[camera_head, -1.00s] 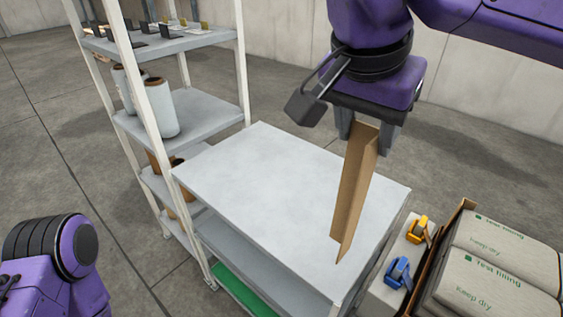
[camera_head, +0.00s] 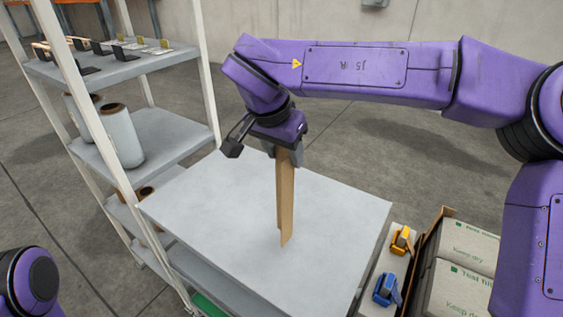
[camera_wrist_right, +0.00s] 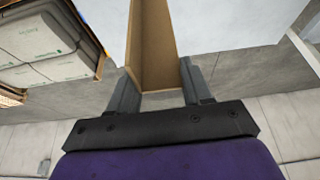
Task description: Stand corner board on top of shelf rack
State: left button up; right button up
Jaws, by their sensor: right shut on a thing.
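The corner board (camera_head: 285,200) is a tall brown V-shaped strip. My right gripper (camera_head: 287,155) is shut on its upper end and holds it nearly upright over the grey top of the shelf rack (camera_head: 205,215). Its lower end appears near the middle of that top; I cannot tell whether it touches. In the right wrist view the corner board (camera_wrist_right: 152,50) runs away between the two fingers (camera_wrist_right: 155,90). My left gripper is not in view; only part of my left arm shows at the lower left.
A taller white-post rack (camera_head: 165,130) with rolls (camera_head: 121,135) and small items stands at the left. Yellow (camera_head: 402,241) and blue (camera_head: 386,289) tools lie right of the rack top, beside a carton of sacks (camera_head: 465,255). The rack top is otherwise bare.

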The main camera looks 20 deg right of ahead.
notch_tip(320, 180, down, 4)
jog(key=shift+a+r+p, duration=0.15)
jog(key=shift+r+p, duration=0.05)
jog(key=shift+p, duration=0.3)
jog(key=shift+w+f, duration=0.25)
jog(key=shift+w, duration=0.05)
jog(key=shift+s, duration=0.25)
jog(key=o, duration=1.2)
jog(key=shift+c, duration=0.2)
jog(key=shift+o, duration=0.8)
jog(key=shift+w+f, duration=0.1)
